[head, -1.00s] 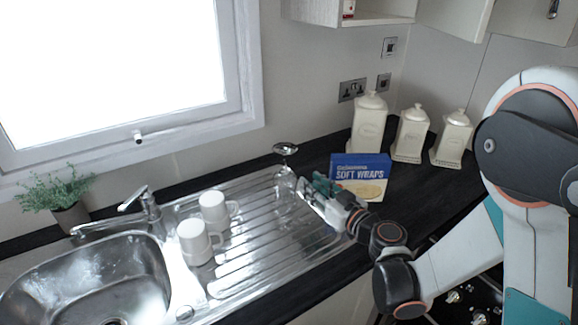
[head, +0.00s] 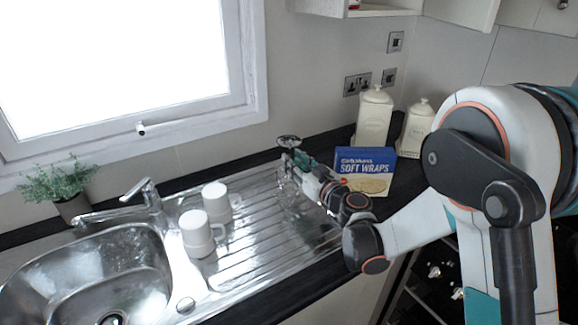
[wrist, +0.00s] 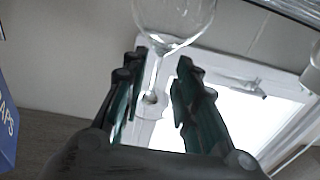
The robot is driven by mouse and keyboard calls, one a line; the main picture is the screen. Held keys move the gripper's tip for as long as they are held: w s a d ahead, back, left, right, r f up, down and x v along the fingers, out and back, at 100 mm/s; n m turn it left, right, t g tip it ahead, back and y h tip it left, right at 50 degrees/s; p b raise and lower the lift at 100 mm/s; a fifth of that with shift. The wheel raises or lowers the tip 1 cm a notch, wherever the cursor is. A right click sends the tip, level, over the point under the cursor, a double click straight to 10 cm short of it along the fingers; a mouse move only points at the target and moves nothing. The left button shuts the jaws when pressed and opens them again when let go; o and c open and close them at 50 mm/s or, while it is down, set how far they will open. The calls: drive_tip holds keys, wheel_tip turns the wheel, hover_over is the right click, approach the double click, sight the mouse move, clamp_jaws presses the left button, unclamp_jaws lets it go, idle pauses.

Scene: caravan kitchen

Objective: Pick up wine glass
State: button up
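The clear wine glass (head: 289,142) stands upside down on the steel draining board (head: 255,235), its round foot at the top. In the wrist view its bowl (wrist: 173,20) is at the upper edge, and its stem runs down between the two fingers. My gripper (head: 297,163) is at the glass's stem, just below the foot. In the wrist view my gripper (wrist: 157,72) is open, with a gap showing between the stem and the fingers. The bowl is faint against the steel in the head view.
A blue Soft Wraps box (head: 365,168) stands close behind and right of my gripper. Two white mugs (head: 198,234) stand upside down on the board to the left, near the sink (head: 95,275). Cream canisters (head: 373,118) stand at the back right. The board's front is clear.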

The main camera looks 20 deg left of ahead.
drive_tip(key=shift+b+x, duration=0.6)
drive_tip(key=shift+x, duration=1.35)
drive_tip(key=shift+r, duration=0.15)
drive_tip(key=shift+c, duration=0.6)
drive_tip(key=shift+d, duration=0.1)
clamp_jaws()
drive_tip(key=shift+r, duration=0.1)
wheel_tip(320, 180, up, 20)
drive_tip(key=p, duration=0.7)
wheel_tip(320, 180, up, 9)
drive_tip(key=p, duration=0.6)
hover_over(289, 155)
drive_tip(key=shift+w, duration=0.2)
